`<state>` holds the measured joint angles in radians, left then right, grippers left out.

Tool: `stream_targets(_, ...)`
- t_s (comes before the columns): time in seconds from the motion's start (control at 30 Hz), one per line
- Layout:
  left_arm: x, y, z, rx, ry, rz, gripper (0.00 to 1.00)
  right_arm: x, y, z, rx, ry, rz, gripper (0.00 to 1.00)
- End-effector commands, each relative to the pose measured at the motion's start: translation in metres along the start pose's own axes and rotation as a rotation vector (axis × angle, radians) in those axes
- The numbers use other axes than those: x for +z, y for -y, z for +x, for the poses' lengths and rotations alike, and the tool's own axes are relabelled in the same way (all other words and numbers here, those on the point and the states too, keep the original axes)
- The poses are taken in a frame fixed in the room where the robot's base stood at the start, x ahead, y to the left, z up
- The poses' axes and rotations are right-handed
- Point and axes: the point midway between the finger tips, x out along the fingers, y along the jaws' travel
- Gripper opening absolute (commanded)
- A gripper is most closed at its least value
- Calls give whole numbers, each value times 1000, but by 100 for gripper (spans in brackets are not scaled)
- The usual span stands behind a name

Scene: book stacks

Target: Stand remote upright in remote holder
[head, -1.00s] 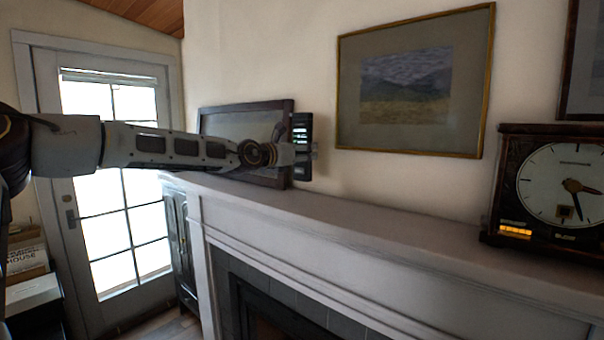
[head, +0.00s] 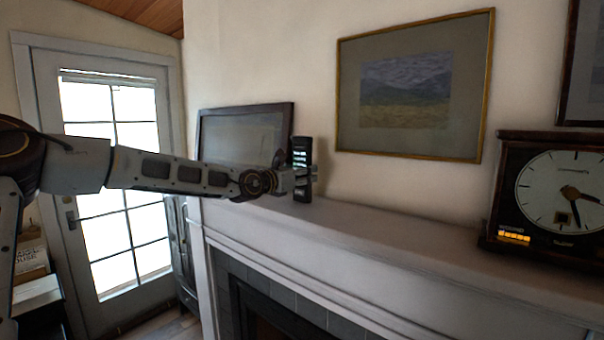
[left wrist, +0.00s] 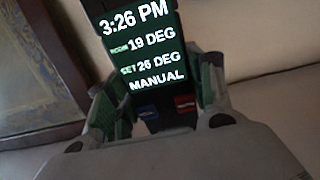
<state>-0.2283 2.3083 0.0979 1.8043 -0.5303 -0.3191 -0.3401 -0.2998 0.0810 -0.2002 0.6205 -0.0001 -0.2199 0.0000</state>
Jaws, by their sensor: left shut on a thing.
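The remote (head: 301,155) is dark and held upright in the head view, its lower end at or just above the mantel; I cannot tell if it touches. In the left wrist view the remote (left wrist: 142,50) shows a lit screen with the time and temperatures, and blue and red buttons below. My left gripper (head: 308,178) is shut on the remote at its lower part. The left gripper's fingers (left wrist: 157,98) sit on both sides of it in the left wrist view. I cannot make out a remote holder. My right gripper is not in view.
The mantel (head: 400,240) has free room between the remote and a dark clock (head: 548,195) at right. A dark frame (head: 243,108) leans on the wall behind and left of the remote. A gold-framed picture (head: 415,85) hangs above the mantel.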

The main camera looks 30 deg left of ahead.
Motion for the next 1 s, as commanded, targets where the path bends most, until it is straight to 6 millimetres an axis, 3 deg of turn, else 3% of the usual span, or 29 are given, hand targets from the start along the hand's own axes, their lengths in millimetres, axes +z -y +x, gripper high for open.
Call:
stream_targets(0.5,-5,0,0,0,2,1,24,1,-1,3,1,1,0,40)
stream_targets(0.53,-6,0,0,0,0,0,54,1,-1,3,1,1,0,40)
stream_targets(0.7,-5,0,0,0,0,0,74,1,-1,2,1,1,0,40)
stream_targets(1.0,-5,0,0,0,0,0,74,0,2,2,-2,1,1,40)
